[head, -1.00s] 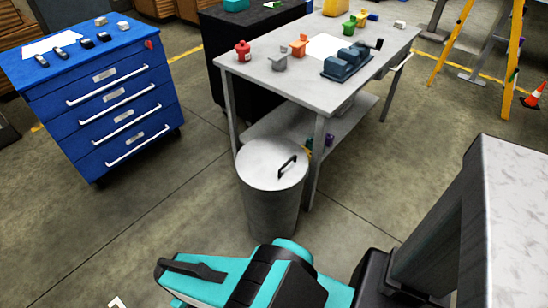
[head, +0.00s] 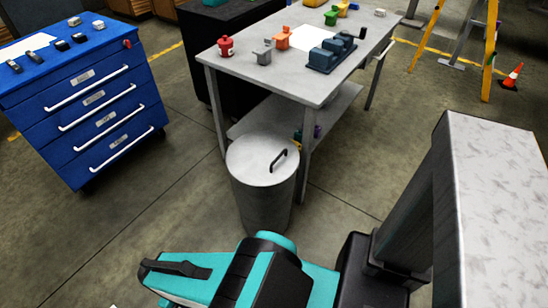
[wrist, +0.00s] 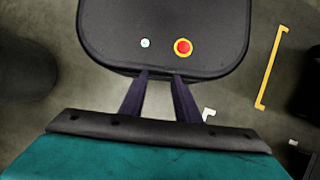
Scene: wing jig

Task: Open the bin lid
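The bin (head: 262,205) is a grey metal cylinder standing on the floor at the near end of the workbench. Its round lid (head: 250,158) lies flat on top and is shut, with a dark bar handle (head: 278,160) on its right side. My gripper (wrist: 160,75) shows in the wrist view with two dark fingers apart and nothing between them. It points down over a dark body with a red button, and the bin is not clearly seen there. The gripper's fingers do not show in the head view.
The grey workbench (head: 285,75) stands just behind the bin and holds a blue vise (head: 332,55) and small coloured parts. A blue drawer cabinet (head: 85,100) is at left. A yellow ladder (head: 425,35) and an orange cone (head: 512,76) are at back right. Floor left of the bin is clear.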

